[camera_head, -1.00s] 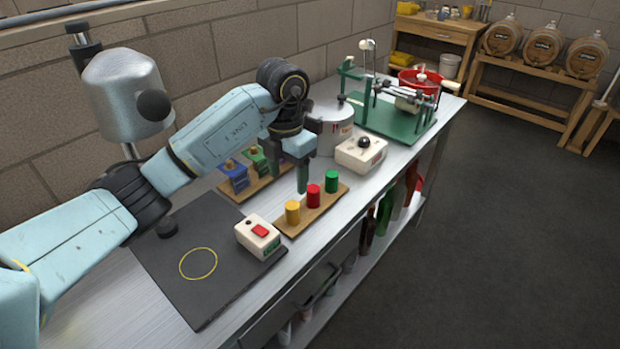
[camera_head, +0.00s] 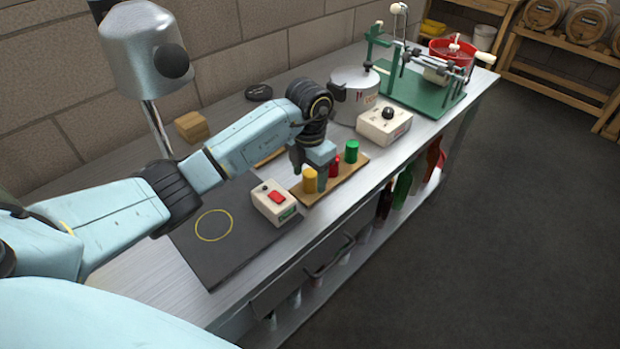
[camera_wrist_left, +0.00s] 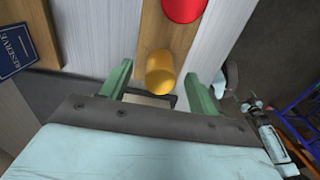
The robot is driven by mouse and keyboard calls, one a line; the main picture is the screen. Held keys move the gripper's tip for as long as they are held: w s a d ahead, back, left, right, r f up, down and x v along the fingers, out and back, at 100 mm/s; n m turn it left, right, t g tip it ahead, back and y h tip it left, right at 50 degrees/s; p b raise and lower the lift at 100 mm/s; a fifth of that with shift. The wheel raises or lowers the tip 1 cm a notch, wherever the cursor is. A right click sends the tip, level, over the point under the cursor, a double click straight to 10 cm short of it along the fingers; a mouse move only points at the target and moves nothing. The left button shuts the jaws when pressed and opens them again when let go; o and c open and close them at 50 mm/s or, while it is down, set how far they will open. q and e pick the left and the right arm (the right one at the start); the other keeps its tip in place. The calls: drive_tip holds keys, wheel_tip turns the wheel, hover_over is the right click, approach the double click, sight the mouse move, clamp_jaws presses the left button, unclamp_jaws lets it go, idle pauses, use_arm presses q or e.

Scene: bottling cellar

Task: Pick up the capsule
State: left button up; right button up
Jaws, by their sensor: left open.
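Three capsules, yellow (camera_head: 310,181), red (camera_head: 335,166) and green (camera_head: 352,151), stand in a row on a wooden strip (camera_head: 338,182) on the bench. My left gripper (camera_head: 308,173) is down at the yellow capsule's end of the row. In the left wrist view the yellow capsule (camera_wrist_left: 161,74) lies between the spread green fingers (camera_wrist_left: 160,88), with gaps on both sides. The red capsule (camera_wrist_left: 184,8) is just beyond it, cut by the picture's edge. The gripper is open and empty. In the head view it partly hides the red capsule. My right gripper is out of view.
A box with a black knob (camera_head: 384,126), a metal pot (camera_head: 355,85) and a green machine (camera_head: 425,92) stand farther back.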

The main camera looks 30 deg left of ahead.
use_arm(q)
drive_tip(key=shift+f, duration=0.95)
drive_tip(key=c, duration=0.7)
drive_tip(key=shift+r, duration=0.1)
